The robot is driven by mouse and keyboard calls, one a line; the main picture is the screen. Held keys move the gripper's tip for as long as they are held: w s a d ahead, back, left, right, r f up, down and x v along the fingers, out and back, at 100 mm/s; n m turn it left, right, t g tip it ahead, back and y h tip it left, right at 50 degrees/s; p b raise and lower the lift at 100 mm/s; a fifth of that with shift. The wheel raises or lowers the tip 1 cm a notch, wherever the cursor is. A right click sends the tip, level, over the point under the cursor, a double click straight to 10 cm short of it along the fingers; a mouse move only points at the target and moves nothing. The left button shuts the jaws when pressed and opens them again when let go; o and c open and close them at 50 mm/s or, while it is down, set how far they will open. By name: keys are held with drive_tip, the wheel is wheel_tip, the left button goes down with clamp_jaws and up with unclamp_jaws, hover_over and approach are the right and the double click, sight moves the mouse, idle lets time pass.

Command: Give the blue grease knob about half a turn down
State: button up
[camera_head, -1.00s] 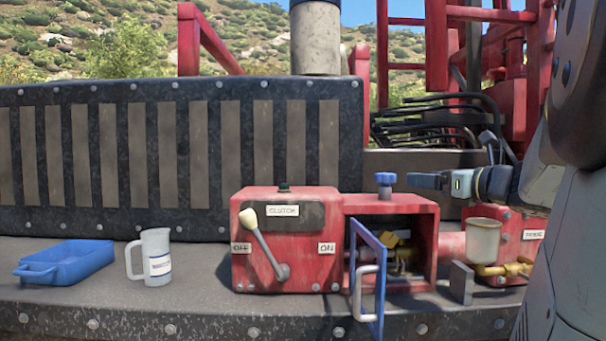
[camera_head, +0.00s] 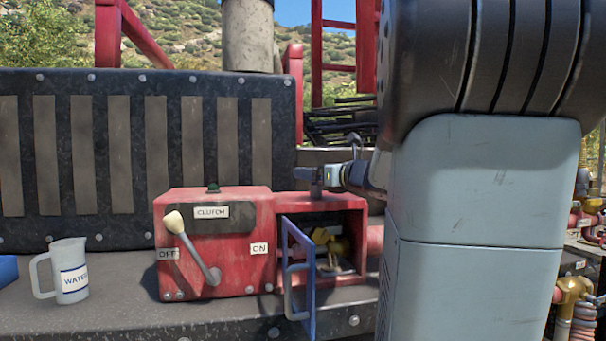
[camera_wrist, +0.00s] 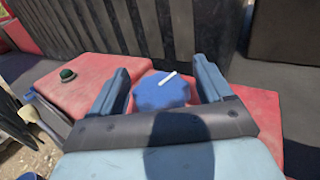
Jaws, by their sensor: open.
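The blue grease knob (camera_wrist: 160,95) has a lobed rim and a white mark pointing to the upper right in the wrist view. It sits on top of the red box (camera_head: 290,203) to the right of the clutch housing. My gripper (camera_wrist: 160,73) is open, with one finger on each side of the knob and a visible gap to each. In the head view my gripper (camera_head: 304,174) is at the knob, hiding most of it; only its dark stem (camera_head: 316,189) shows below.
The clutch box (camera_head: 212,240) has a pale-tipped lever (camera_head: 190,245) and a green button (camera_wrist: 68,74). A blue-framed door (camera_head: 299,265) stands open below the knob. A white water jug (camera_head: 70,272) stands at left. My arm blocks the right side.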

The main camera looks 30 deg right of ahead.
drive_tip(key=shift+w+a, duration=0.15)
drive_tip(key=shift+w, duration=0.45)
drive_tip(key=shift+c, duration=0.3)
drive_tip(key=c, duration=0.9)
